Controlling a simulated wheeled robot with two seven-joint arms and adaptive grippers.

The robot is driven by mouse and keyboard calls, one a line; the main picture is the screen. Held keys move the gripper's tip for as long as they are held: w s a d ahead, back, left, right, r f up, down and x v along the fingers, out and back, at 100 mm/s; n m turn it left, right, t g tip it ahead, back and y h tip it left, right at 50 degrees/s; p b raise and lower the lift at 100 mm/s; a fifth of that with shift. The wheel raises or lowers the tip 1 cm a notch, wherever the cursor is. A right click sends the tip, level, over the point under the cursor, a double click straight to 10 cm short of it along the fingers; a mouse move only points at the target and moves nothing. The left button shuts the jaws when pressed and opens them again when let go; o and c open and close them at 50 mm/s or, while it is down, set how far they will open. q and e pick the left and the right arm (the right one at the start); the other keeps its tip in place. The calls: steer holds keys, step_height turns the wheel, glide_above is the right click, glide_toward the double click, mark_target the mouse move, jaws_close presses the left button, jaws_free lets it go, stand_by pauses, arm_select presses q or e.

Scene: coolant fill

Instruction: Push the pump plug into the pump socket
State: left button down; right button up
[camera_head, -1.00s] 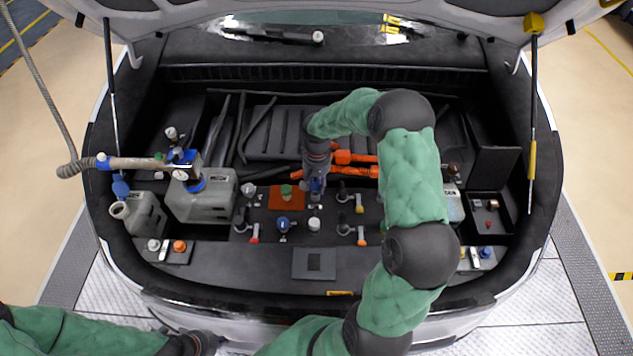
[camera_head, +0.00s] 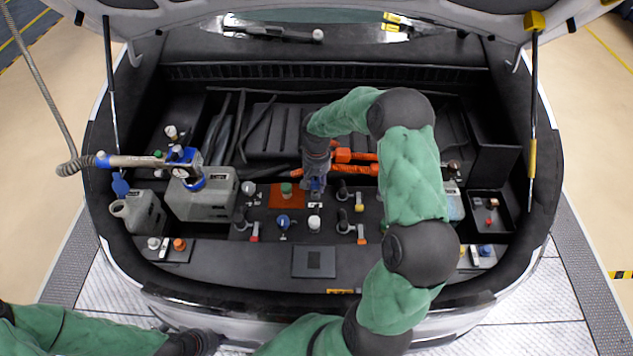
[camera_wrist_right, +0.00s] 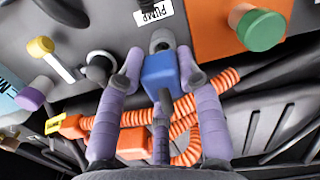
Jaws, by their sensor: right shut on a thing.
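The pump socket (camera_wrist_right: 162,42) lies right at the plug's front end, beside the white PUMP label (camera_wrist_right: 152,12). The plug's grey nose is at the socket; I cannot tell how deep it sits. My left gripper (camera_head: 205,342) is at the lower left, outside the trunk, its fingers unclear.
An orange plate with a green cap (camera_head: 286,190) is left of the right gripper. Orange ribbed hoses (camera_head: 354,163) run behind it. Levers and knobs crowd the panel. A grey tank (camera_head: 205,200) and a hose nozzle (camera_head: 135,161) stand at the left.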

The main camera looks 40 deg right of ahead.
mark_target(316, 178)
steer(key=shift+f+b, duration=0.9)
steer(key=shift+f, duration=0.45)
stand_by(0.6)
steer(key=o, duration=1)
steer(key=r, duration=1.2)
steer(key=shift+w+d, duration=0.2)
steer(key=shift+w, duration=0.1)
